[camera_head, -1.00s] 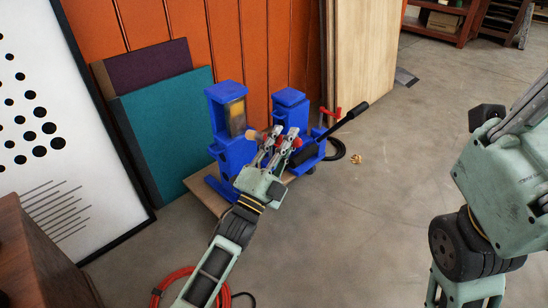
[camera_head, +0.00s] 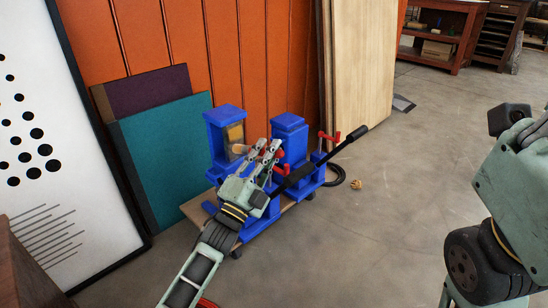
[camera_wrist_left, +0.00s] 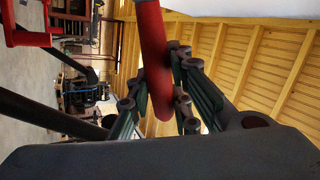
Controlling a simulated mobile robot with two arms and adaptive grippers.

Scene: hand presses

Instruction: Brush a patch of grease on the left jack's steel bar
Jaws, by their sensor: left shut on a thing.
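The left jack (camera_head: 217,122) is a blue press on a wooden board, with a pale yellow-brown upright bar face (camera_head: 236,133) in its opening. My left gripper (camera_head: 268,150) is in front of it, between the two jacks, shut on a red-handled brush. The brush's tan head (camera_head: 240,149) points left, at the lower part of that face; I cannot tell whether it touches. In the left wrist view the brush's red handle (camera_wrist_left: 154,60) runs between the fingers. I cannot make out a separate grease patch. My right arm shows at the right, its gripper out of view.
The right blue jack (camera_head: 289,140) stands close behind my left gripper, with a black lever (camera_head: 345,143) reaching up right. Teal (camera_head: 165,150) and purple panels lean on the orange wall. A white dotted board (camera_head: 50,140) stands left. The floor at right is open.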

